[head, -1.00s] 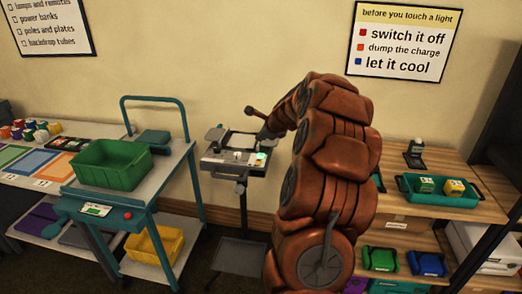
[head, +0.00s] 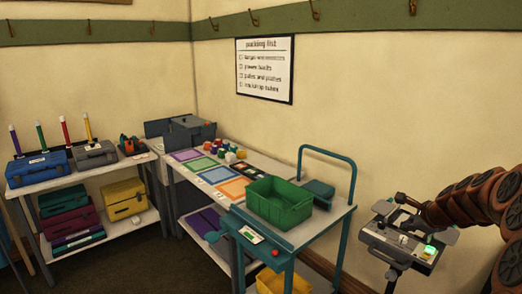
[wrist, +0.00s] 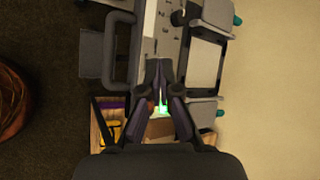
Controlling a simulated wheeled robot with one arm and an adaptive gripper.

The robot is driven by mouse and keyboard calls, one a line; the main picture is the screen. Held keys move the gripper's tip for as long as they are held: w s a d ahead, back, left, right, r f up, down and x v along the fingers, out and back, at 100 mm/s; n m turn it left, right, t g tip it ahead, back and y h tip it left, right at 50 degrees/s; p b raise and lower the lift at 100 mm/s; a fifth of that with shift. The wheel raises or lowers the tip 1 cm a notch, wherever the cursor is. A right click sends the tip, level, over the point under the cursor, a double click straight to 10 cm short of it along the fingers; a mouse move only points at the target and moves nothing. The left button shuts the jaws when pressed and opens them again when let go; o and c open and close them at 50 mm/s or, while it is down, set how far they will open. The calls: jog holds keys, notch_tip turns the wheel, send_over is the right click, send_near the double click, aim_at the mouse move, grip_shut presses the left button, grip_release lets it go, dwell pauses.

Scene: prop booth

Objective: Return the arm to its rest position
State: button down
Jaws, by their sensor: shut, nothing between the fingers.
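My gripper (wrist: 160,66) is shut and empty in the wrist view, its two dark fingers together over the grey stand (wrist: 168,40). A green glowing light (wrist: 163,107) shows between the finger linkages. In the head view, my rust-coloured arm enters from the right edge and reaches left to the grey stand (head: 385,240), with its dark end over the stand's top. I cannot tell from the head view whether the gripper touches the stand.
A teal trolley (head: 243,222) with a green bin (head: 280,203) stands left of the stand. Farther left are a table with coloured mats (head: 235,188) and a shelf with a blue case (head: 37,167). The dark floor before them is clear.

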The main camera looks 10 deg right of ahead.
jog(key=s+a+n+g+y, duration=0.1)
jog(key=s+a+n, duration=0.3)
jog(key=a, duration=0.5)
jog(key=s+a+n+g+y, duration=0.15)
jog(key=s+a+n, duration=0.25)
jog(key=a, duration=0.4)
jog(key=s+a+n+g, duration=0.2)
jog(key=s+a+n, duration=0.25)
jog(key=a, duration=0.45)
jog(key=s+a+f+n+g, duration=0.1)
jog(key=s+n, duration=0.3)
jog(key=s, duration=0.4)
jog(key=s+a+f+n+g+h, duration=0.1)
jog(key=s+a+n+g, duration=0.1)
jog(key=s, duration=0.7)
jog(key=s+a+f+n+g+h, duration=0.1)
jog(key=s+a+n+g, duration=0.1)
jog(key=s+n, duration=0.5)
jog(key=shift+s+a, duration=0.85)
jog(key=shift+s, duration=0.4)
jog(key=shift+g, duration=0.25)
